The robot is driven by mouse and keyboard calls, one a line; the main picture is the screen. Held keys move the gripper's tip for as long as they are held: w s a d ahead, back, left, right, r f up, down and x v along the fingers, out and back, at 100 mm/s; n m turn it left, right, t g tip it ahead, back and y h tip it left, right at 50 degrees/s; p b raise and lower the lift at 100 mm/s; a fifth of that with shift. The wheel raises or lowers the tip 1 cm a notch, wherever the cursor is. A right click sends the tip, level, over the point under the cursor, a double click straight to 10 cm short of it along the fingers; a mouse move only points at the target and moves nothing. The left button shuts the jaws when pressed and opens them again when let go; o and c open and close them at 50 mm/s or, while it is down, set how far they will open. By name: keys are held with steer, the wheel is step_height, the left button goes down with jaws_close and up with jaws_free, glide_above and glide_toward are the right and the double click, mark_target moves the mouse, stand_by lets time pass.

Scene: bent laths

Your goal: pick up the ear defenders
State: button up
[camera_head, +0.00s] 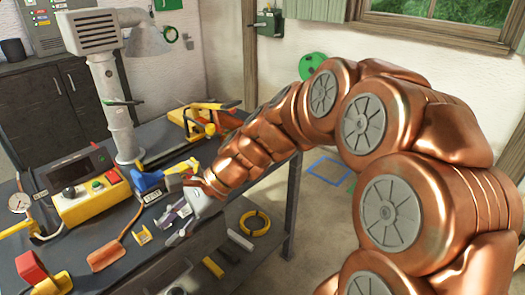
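I cannot pick out the ear defenders for certain. A yellow and black item with orange parts (203,120) lies at the back of the dark bench, beyond my wrist; its shape is too unclear to name. My copper arm comes in from the right, and my gripper (176,224) points down to the left over the middle of the bench. Its pale grey fingers are small and partly merge with things behind them, so I cannot tell how far apart they are. I see nothing clearly held. My arm hides part of the bench's right side.
Small loose pieces lie near my gripper. Dark cabinets (50,110) stand behind.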

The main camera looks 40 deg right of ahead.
steer(key=w+d+r+m+t+y+b, duration=0.1)
steer(key=w+d+r+m+t+b, duration=0.1)
steer(key=w+d+m+t, duration=0.95)
steer(key=w+d+f+m+t+h+b, duration=0.1)
steer(key=w+d+m+t+h, duration=0.2)
steer(key=d+m, duration=0.8)
steer(key=w+d+m+t+h+b, duration=0.1)
steer(key=w+d+m+h, duration=0.35)
steer(key=d, duration=1.25)
steer(key=shift+m+y, duration=0.6)
steer(key=shift+y, duration=0.15)
steer(key=shift+x, duration=4.2)
steer(key=shift+d, duration=0.1)
jaws_close()
